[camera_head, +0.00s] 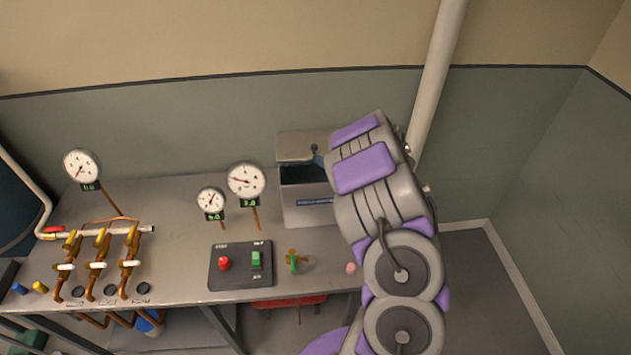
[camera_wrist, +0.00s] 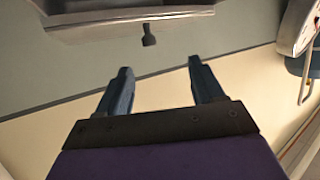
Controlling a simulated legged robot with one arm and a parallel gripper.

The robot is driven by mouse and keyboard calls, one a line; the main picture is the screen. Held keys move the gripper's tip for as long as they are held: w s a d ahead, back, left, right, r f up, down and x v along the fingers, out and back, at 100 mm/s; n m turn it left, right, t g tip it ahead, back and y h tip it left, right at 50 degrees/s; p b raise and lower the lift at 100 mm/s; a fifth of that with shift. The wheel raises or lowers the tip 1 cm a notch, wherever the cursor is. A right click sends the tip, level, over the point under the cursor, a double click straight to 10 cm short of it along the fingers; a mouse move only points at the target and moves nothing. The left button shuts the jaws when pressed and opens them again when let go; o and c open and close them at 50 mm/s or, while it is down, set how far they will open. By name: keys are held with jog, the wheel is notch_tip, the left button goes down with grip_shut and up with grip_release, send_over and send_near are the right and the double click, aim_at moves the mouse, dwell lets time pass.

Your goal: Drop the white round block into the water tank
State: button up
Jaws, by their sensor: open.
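A metal box (camera_head: 304,214) with dark insides and a raised lid (camera_head: 305,146) stands at the back right of the bench; it looks like the water tank. A small pale, pinkish round piece (camera_head: 350,268) lies near the bench's front edge, beside my arm; I cannot tell whether it is the white round block. My gripper (camera_wrist: 158,68) is open in the wrist view, its two blue-grey fingers apart with only wall between them. A pale panel with a dark knob (camera_wrist: 149,36), probably the lid, shows beyond the fingertips. The head view does not show the fingers clearly.
A control box (camera_head: 241,264) with a red button and green switch, a small valve (camera_head: 294,260), and gauges (camera_head: 246,181) stand left of the tank. Pipes with valves (camera_head: 100,262) fill the bench's left. A pale vertical pipe (camera_head: 436,75) rises behind my arm. Open floor lies right.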

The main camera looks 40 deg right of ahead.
jog(key=d+v, duration=0.1)
jog(key=v, duration=1.1)
jog(key=shift+s, duration=0.35)
